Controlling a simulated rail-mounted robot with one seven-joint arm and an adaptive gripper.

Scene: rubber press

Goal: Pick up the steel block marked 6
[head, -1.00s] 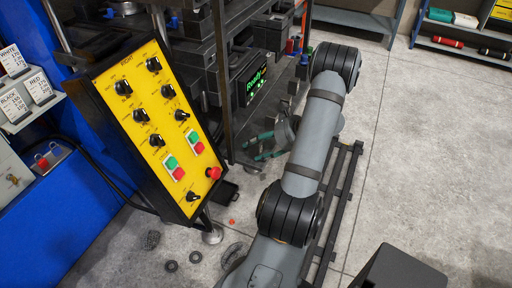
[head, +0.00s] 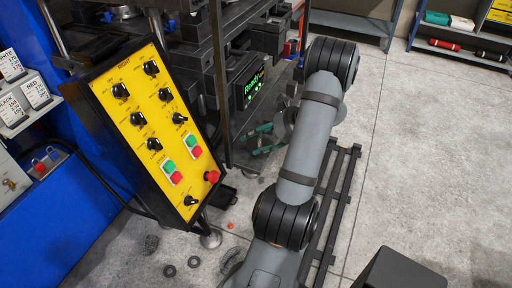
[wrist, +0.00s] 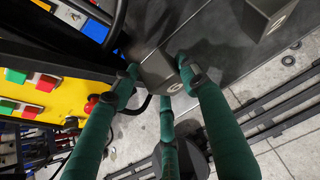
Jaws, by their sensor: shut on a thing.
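My gripper (wrist: 160,78) has green fingers and is closed around a grey steel block (wrist: 158,70) in the wrist view. One finger is on its left, one on its right, and a third shows below. A round mark is on the block's near end, but I cannot read a number there. A second grey block (wrist: 268,14) with a round mark is on the dark metal surface (wrist: 225,60) to the upper right. In the head view my green fingers (head: 260,140) show beside the press frame, partly behind my arm, and the held block cannot be made out.
A yellow control panel (head: 150,125) with knobs and buttons stands left of the press (head: 225,70); its red button (wrist: 91,103) is close to my left finger. Small rings (head: 169,271) lie on the floor. Open floor (head: 420,160) is to the right.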

